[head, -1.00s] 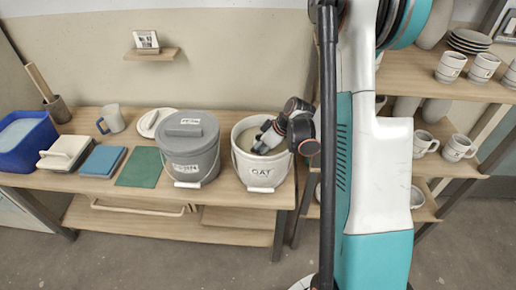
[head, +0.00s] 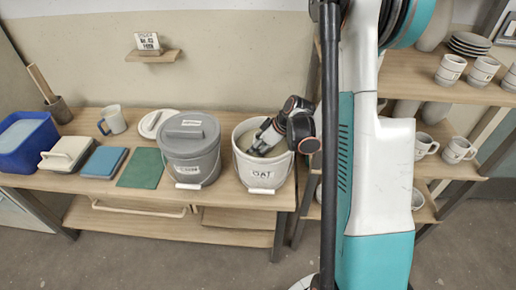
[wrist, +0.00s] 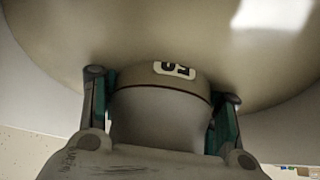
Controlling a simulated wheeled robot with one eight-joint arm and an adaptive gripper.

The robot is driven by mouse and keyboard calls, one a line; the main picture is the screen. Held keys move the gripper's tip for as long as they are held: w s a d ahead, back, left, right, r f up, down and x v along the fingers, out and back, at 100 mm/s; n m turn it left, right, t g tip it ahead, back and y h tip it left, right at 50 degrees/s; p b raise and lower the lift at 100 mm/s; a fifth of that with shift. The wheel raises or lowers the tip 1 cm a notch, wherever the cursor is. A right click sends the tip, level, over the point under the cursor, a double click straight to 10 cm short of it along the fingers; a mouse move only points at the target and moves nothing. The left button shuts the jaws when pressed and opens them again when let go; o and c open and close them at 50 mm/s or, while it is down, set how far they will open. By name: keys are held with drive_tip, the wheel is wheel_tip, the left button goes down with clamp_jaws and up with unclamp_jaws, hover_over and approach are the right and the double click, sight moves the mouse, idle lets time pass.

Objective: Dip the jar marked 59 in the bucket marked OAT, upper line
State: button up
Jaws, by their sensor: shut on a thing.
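The OAT bucket (head: 263,178) is pale with a white handle. It stands open at the right end of the table and holds beige glaze (wrist: 90,35). My gripper (head: 262,146) reaches down inside its rim. In the wrist view my gripper (wrist: 160,112) is shut on a grey-beige jar (wrist: 160,125), one finger on each side. The jar has a dark line around it and an upside-down label that looks like 59, partly cut off. The jar's far end meets the glaze; how deep it sits I cannot tell.
A grey lidded bucket (head: 190,152) stands close to the left of the OAT bucket. Further left are a mug (head: 113,120), a green mat (head: 141,168), a blue slab (head: 104,162) and a blue tub (head: 25,145). Shelves with cups (head: 458,150) stand at the right.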

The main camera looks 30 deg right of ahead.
wheel_tip(320, 180, up, 8)
drive_tip(key=p, duration=0.4)
drive_tip(key=shift+d, duration=0.15)
idle(1.7)
wheel_tip(320, 180, up, 8)
drive_tip(key=p, duration=0.5)
drive_tip(key=shift+f, duration=0.2)
idle(0.3)
